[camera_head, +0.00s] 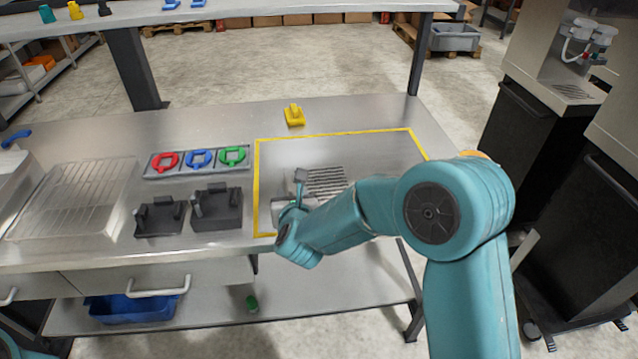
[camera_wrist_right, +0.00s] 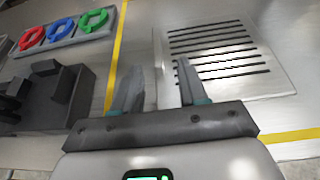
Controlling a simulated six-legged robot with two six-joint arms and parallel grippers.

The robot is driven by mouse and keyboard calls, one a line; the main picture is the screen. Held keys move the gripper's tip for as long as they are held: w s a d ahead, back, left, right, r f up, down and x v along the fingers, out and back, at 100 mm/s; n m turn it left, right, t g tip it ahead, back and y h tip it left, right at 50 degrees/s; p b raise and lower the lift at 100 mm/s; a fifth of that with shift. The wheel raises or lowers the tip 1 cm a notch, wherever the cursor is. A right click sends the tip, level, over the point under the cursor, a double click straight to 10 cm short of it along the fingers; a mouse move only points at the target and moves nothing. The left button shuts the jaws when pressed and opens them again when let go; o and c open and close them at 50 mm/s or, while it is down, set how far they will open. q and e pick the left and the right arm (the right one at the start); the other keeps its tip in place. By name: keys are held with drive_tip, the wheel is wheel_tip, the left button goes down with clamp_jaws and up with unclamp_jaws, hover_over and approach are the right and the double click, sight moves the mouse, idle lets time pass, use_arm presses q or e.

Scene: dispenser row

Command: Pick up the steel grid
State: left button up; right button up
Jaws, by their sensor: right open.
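The steel grid (camera_head: 326,182) is a flat, slotted metal plate inside the yellow outline on the steel table. In the right wrist view the grid (camera_wrist_right: 238,72) lies ahead and to the right, with its dark slots showing. My right gripper (camera_head: 299,186) is at the left side of the grid, partly hidden by my own arm. In the wrist view the right gripper (camera_wrist_right: 158,65) has its two fingers apart, with the near left edge of the plate close to the right finger. I cannot tell whether they touch. My left gripper is not in view.
A yellow block with a handle (camera_head: 294,116) stands behind the outline. A tray with red, blue and green rings (camera_head: 200,172) and two dark holders (camera_head: 217,222) are left of it. A wire rack (camera_head: 75,197) lies farther left. The outlined area's right part is clear.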

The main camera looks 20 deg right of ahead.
sight(289, 186)
drive_tip(key=shift+w+f, duration=0.1)
drive_tip(key=shift+w, duration=0.2)
drive_tip(key=p+x, duration=0.2)
drive_tip(key=x, duration=0.2)
drive_tip(key=shift+f, duration=0.1)
drive_tip(key=shift+w+f, duration=0.2)
drive_tip(key=shift+w, duration=0.2)
clamp_jaws()
drive_tip(key=shift+r, duration=0.15)
